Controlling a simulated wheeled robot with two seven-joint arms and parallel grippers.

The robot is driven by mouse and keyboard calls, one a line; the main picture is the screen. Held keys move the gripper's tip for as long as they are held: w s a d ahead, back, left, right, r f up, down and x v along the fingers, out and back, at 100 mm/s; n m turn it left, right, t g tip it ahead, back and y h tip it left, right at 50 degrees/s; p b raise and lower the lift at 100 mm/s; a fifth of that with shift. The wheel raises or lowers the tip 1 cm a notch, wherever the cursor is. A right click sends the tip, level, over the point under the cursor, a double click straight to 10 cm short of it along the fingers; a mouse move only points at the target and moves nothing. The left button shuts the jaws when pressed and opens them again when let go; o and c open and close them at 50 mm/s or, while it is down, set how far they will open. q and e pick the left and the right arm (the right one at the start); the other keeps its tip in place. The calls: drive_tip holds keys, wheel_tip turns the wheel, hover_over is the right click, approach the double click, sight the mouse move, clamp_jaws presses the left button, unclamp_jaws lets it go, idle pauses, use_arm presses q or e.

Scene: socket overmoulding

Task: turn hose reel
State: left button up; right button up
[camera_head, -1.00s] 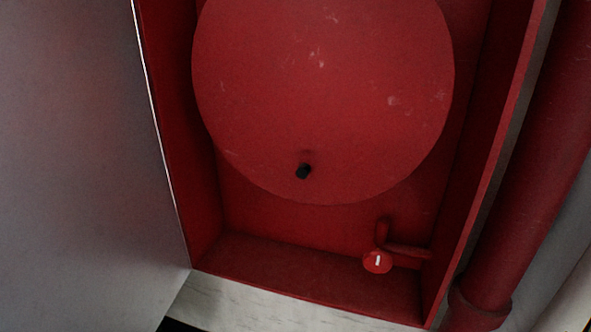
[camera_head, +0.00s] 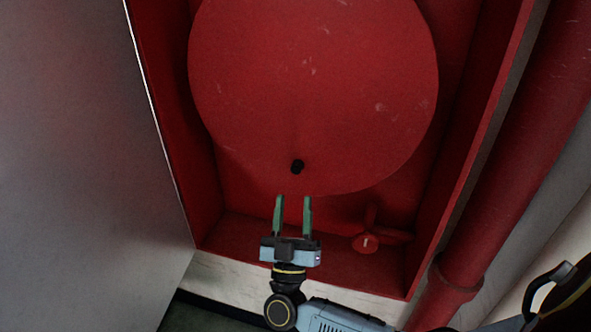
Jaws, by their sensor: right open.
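The hose reel (camera_head: 320,85) is a large red disc inside an open red cabinet. Its small black handle (camera_head: 297,167) sticks out near the lower edge of the disc. My right gripper (camera_head: 293,199) is in front of the cabinet, just below the handle in the picture. Its two green fingers are apart and point up toward the handle, with nothing between them. The handle shows above the fingertips and appears apart from them. My left gripper is not in view.
The grey cabinet door (camera_head: 80,170) stands open on the left. A red valve with a round wheel (camera_head: 365,244) sits at the cabinet's lower right. A thick red pipe (camera_head: 510,170) runs along the right side. The cabinet's red side walls bound the space around the reel.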

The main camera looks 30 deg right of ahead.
drive_tip(key=p+x, duration=0.1)
drive_tip(key=x, duration=0.6)
clamp_jaws()
